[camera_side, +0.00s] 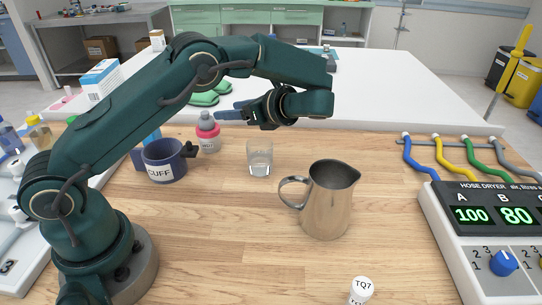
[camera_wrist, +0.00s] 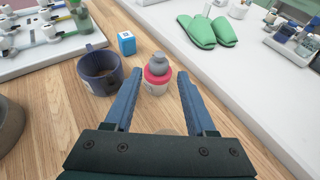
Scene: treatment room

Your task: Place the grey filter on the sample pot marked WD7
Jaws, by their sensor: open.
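A white pot (camera_side: 209,144) with a pink-red collar stands at the back of the wooden table. A grey rounded piece (camera_side: 205,121) sits on top of it, and looks like the grey filter; it also shows in the wrist view (camera_wrist: 158,62). No mark on this pot is readable. A white pot marked TQ7 (camera_side: 361,290) stands at the front edge of the side view. I see no readable WD7 mark. My gripper (camera_side: 222,115) is open and empty, pointing left at the grey piece. In the wrist view the grey-topped pot appears between and beyond my fingertips (camera_wrist: 159,74).
A clear glass (camera_side: 259,158) and steel jug (camera_side: 330,205) stand to the right. The hose dryer (camera_side: 490,215) is far right. Front-centre table is mostly clear.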

